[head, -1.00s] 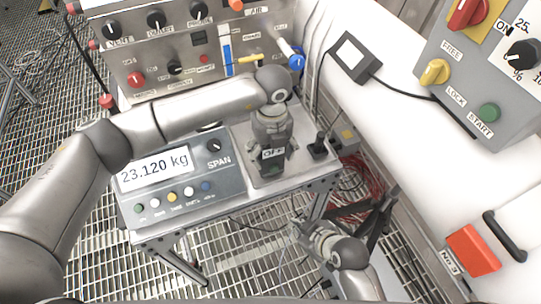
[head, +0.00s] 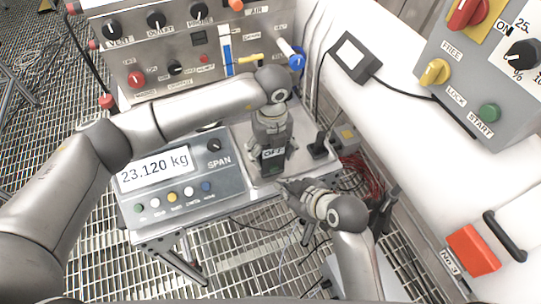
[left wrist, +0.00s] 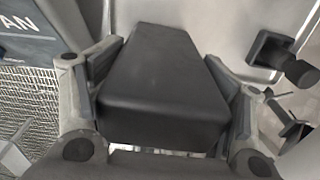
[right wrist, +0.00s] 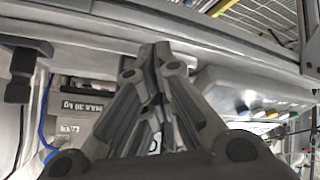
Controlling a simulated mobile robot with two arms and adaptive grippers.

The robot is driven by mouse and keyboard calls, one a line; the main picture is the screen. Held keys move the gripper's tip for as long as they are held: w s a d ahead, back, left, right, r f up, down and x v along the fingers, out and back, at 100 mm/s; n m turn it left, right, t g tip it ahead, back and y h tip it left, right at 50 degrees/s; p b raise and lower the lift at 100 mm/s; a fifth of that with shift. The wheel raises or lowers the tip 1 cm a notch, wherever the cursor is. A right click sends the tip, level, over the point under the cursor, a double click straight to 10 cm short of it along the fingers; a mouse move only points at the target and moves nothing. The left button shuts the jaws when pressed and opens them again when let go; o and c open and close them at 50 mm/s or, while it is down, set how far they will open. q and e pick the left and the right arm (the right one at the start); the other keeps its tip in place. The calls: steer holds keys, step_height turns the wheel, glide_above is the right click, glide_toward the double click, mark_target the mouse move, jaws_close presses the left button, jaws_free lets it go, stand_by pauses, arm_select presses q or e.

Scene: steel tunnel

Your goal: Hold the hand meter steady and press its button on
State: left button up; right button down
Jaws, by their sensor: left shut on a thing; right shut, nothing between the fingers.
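The hand meter (head: 273,158) is a dark box with a small display, which seems to read OFF, and a green patch below it. It stands near the right end of the steel bench. My left gripper (head: 271,138) is shut on it from above. In the left wrist view the meter's black body (left wrist: 165,85) fills the space between the two fingers. My right gripper (head: 283,186) is shut and empty, its tips just in front of and below the meter's lower end. I cannot tell whether they touch it. In the right wrist view the closed fingertips (right wrist: 155,58) hide what lies behind them.
A scale indicator (head: 180,185) reading 23.120 kg sits left of the meter. A black post (head: 319,147) stands to its right. A valve panel (head: 190,50) is behind, and a grey control box (head: 480,85) is at right. Open grating floor lies in front.

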mark_target(272, 176)
arm_select(q)
steer(key=shift+f, duration=0.1)
arm_select(e)
steer(key=shift+w+a, duration=0.15)
steer(key=shift+w, duration=0.35)
steer(key=shift+w+a, duration=0.15)
steer(key=shift+w, duration=0.35)
arm_select(q)
steer(key=shift+s, duration=0.1)
arm_select(e)
steer(key=shift+w, duration=0.1)
stand_by(0.4)
steer(key=shift+w+a, duration=0.15)
steer(key=shift+w, duration=0.2)
steer(key=shift+s, duration=0.45)
stand_by(0.3)
steer(key=s+d, duration=0.2)
steer(key=s, duration=0.3)
steer(key=shift+s, duration=0.35)
steer(key=shift+d, duration=0.1)
stand_by(0.4)
